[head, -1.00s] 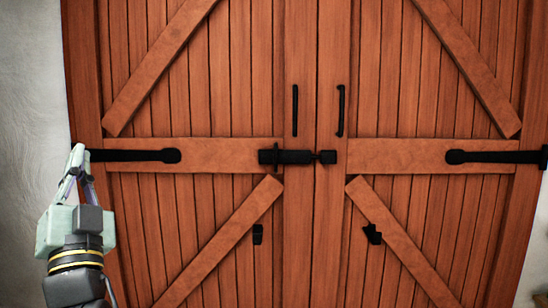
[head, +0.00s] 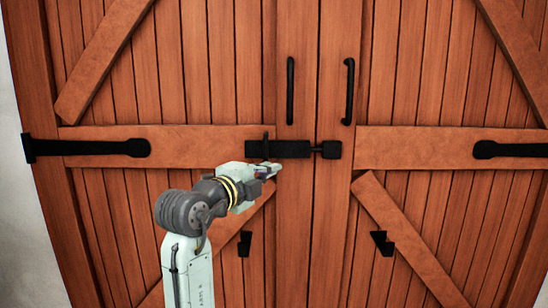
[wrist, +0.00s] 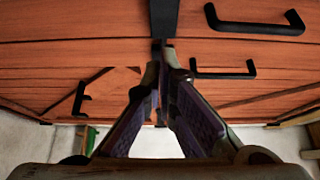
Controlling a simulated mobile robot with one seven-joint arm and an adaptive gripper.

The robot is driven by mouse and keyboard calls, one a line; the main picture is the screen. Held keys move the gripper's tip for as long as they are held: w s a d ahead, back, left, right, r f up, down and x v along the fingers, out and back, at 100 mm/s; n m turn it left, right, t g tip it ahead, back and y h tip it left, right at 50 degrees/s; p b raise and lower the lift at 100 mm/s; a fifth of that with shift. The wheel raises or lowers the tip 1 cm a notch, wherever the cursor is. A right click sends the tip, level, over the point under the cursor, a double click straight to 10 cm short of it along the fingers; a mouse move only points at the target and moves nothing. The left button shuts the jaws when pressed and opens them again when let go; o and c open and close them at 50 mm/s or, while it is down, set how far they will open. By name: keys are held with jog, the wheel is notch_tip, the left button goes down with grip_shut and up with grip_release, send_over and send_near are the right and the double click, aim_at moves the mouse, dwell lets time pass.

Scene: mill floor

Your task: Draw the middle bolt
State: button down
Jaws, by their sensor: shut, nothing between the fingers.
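The middle bolt (head: 292,149) is a black horizontal slide bolt across the seam of the wooden double doors. Its upright handle (head: 265,145) shows at its left end, and its right end reaches a black keeper (head: 331,149) on the right door. My gripper (head: 279,168) is in front of the doors, just below the bolt's body. Its fingers are shut and empty. In the wrist view the fingers (wrist: 160,58) meet just under a black bar (wrist: 163,18) that appears to be part of the bolt. I cannot tell whether they touch it.
Two black pull handles (head: 290,90) (head: 348,92) stand above the bolt. Black brackets (head: 244,243) (head: 382,243) sit lower on each door. Strap hinges (head: 90,147) (head: 512,149) lie at the sides. Diagonal braces stand out from the planks.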

aim_at(266, 152)
jog(key=w+d+p, duration=0.1)
jog(key=w+p, duration=0.3)
jog(key=w, duration=0.5)
jog(key=shift+w+p, duration=0.2)
jog(key=shift+p, duration=0.1)
jog(key=a+b, duration=0.2)
jog(key=a, duration=0.3)
jog(key=shift+a+b, duration=0.3)
jog(key=shift+a, duration=0.1)
